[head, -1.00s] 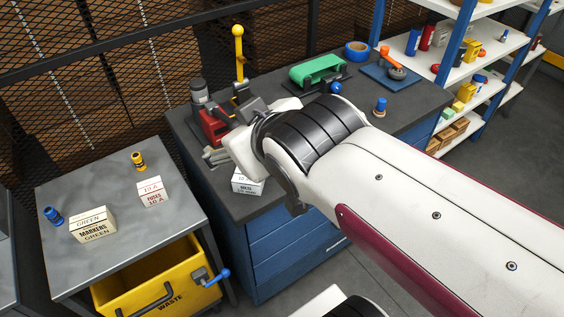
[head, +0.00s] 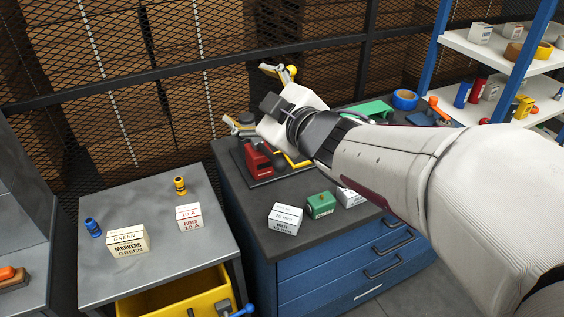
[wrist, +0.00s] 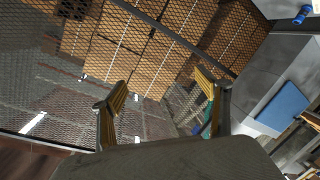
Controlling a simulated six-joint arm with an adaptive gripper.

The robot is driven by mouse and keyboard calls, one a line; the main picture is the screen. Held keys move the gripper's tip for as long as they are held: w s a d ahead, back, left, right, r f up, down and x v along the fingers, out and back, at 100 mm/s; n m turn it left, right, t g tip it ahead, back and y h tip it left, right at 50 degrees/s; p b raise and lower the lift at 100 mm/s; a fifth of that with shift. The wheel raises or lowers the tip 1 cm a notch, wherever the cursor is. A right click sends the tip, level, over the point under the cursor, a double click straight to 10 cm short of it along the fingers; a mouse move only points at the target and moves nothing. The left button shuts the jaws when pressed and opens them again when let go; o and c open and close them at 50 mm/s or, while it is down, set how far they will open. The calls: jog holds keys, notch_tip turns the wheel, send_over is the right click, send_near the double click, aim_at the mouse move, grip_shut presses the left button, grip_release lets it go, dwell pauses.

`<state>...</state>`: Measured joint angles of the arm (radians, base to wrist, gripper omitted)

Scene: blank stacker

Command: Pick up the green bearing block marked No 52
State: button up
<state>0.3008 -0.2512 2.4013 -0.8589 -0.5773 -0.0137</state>
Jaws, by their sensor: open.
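A small green block (head: 320,204) sits on the dark bench top near its front edge, between two white boxes; its marking is too small to read. My gripper (head: 246,97) is above the back left of the bench, up and left of the green block and well apart from it. Its fingers point left toward the mesh fence. In the wrist view the gripper (wrist: 160,95) has its two yellow-padded fingers spread, with nothing between them but the fence beyond. I cannot make out the green block in the wrist view.
A white box (head: 285,218) stands left of the block; another white box (head: 349,197) is close on its right, partly behind my arm. A red machine (head: 257,158) stands behind. A grey table (head: 150,262) at left holds a markers box (head: 128,239) and a fuses box (head: 189,217).

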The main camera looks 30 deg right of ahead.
notch_tip(320, 180, down, 6)
jog(key=w+d+n+y, duration=0.2)
jog(key=y, duration=0.1)
jog(key=m+y, duration=0.2)
jog(key=m, duration=0.5)
send_near(323, 197)
jog(key=shift+a+f+t, duration=0.1)
jog(key=shift+f+t, duration=0.2)
jog(key=shift+w, duration=0.15)
jog(key=shift+x, duration=1.25)
jog(key=shift+x, duration=2.6)
